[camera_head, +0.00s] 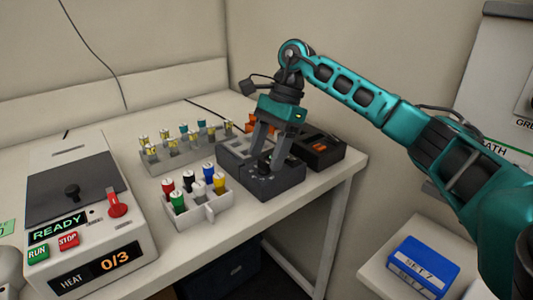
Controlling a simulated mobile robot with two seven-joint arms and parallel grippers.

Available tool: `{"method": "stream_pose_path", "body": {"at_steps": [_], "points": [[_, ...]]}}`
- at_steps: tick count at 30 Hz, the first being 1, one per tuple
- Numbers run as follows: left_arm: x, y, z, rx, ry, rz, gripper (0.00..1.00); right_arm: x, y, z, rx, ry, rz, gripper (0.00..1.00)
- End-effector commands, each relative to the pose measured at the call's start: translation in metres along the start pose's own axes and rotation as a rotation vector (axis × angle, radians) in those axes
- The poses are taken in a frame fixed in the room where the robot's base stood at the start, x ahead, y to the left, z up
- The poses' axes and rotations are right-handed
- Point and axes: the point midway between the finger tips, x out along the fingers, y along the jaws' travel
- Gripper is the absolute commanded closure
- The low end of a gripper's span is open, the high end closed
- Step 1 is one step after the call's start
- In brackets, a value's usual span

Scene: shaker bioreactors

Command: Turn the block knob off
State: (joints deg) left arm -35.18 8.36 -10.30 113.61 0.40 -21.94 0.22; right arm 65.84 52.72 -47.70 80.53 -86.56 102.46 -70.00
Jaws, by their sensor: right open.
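A dark grey block unit (282,183) sits near the right end of the white table. Its small dark knob (265,164) is on the front part, partly hidden by my fingers. My right gripper (265,162) reaches down from above with its jaws open. Its two grey fingers stand one on each side of the knob. I cannot tell whether they touch it.
A white rack (212,212) with several coloured-cap tubes stands left of the block, another tube rack (165,160) behind it. A machine (110,235) with a red knob and READY display is at left. A dark box (322,150) stands close right; a blue box (423,264) lies lower right.

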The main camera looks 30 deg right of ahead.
Motion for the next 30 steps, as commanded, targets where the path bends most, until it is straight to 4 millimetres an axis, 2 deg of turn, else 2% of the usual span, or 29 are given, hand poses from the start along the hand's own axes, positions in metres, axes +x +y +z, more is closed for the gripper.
{"method": "stream_pose_path", "body": {"at_steps": [9, 15, 21, 30], "points": [[-0.004, -0.001, -0.006, 0.003, 0.006, -0.003, 0.57, -0.071, -0.001, 0.001, 0.001, -0.002, -0.005, 0.38], [-0.007, -0.004, -0.007, 0.005, 0.006, -0.009, 0.57, -0.106, 0.000, 0.001, 0.000, -0.001, -0.003, 0.38], [-0.008, -0.006, 0.001, 0.006, -0.010, -0.016, 0.57, -0.119, 0.000, 0.000, -0.001, 0.000, 0.000, 0.38], [-0.008, -0.007, 0.001, 0.006, -0.010, -0.017, 0.57, -0.119, 0.000, 0.000, -0.001, 0.000, 0.000, 0.38]]}}
